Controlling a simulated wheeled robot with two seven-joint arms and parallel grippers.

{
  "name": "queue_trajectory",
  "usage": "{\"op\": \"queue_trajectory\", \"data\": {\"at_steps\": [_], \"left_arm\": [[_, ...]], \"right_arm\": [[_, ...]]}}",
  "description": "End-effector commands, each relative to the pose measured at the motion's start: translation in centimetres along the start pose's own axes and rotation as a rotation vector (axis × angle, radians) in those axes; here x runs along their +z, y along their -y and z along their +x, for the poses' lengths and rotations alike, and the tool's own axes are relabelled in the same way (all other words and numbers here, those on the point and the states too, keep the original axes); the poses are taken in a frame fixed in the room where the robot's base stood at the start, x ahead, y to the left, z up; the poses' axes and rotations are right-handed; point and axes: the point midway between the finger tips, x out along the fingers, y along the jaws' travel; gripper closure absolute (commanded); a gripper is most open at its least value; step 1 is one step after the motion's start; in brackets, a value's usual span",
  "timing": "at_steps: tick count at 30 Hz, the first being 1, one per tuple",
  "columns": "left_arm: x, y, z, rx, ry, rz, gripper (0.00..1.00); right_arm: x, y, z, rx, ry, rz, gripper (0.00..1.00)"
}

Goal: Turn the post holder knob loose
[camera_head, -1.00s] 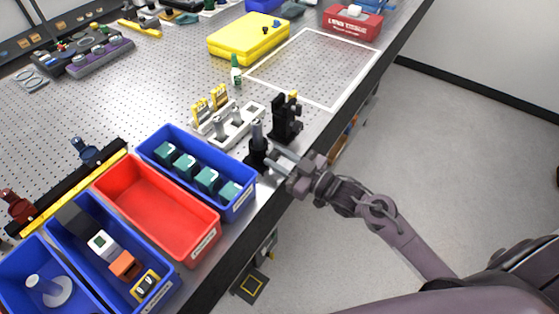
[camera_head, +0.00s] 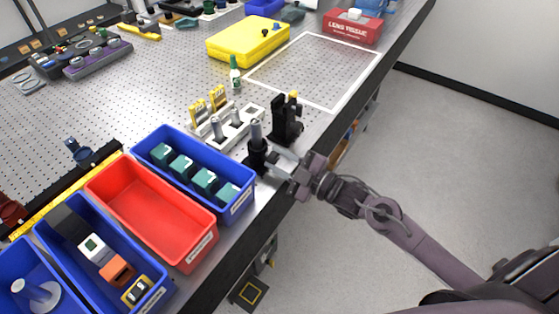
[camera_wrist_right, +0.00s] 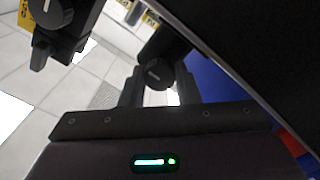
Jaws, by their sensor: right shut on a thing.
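The black post holder (camera_head: 256,152) with a metal post stands near the table's front edge, right of the blue bin with teal blocks. My right gripper (camera_head: 275,165) reaches it from the right, at its front side. In the right wrist view, the round black knob (camera_wrist_right: 160,74) with a pale line on its face sits between the fingers. The right gripper (camera_wrist_right: 159,90) is shut on this knob. The gripper hides the knob in the head view. My left gripper is not in view.
A taller black mount (camera_head: 287,118) stands just behind the post holder; its knob (camera_wrist_right: 48,12) shows in the wrist view. The blue bin (camera_head: 237,211) and red bin (camera_head: 196,252) lie to the left. A white-outlined area (camera_head: 315,70) farther back is clear.

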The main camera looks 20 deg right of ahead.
Motion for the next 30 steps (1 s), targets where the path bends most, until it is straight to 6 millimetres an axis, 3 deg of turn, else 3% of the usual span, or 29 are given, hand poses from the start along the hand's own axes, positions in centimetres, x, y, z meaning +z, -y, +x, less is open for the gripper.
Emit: {"op": "queue_trajectory", "data": {"at_steps": [13, 14, 18, 30], "left_arm": [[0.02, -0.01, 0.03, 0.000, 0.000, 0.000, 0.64], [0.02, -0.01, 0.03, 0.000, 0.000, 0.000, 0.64], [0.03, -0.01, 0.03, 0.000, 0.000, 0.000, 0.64], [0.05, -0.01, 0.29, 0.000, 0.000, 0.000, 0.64]], "right_arm": [[-0.11, -0.15, 0.04, 0.002, -0.003, -0.011, 0.94], [-0.11, -0.15, 0.04, 0.002, -0.003, -0.011, 0.69], [-0.08, -0.11, 0.03, 0.002, -0.002, -0.010, 0.51], [0.17, 0.11, -0.89, -0.001, 0.002, -0.008, 0.50]]}}
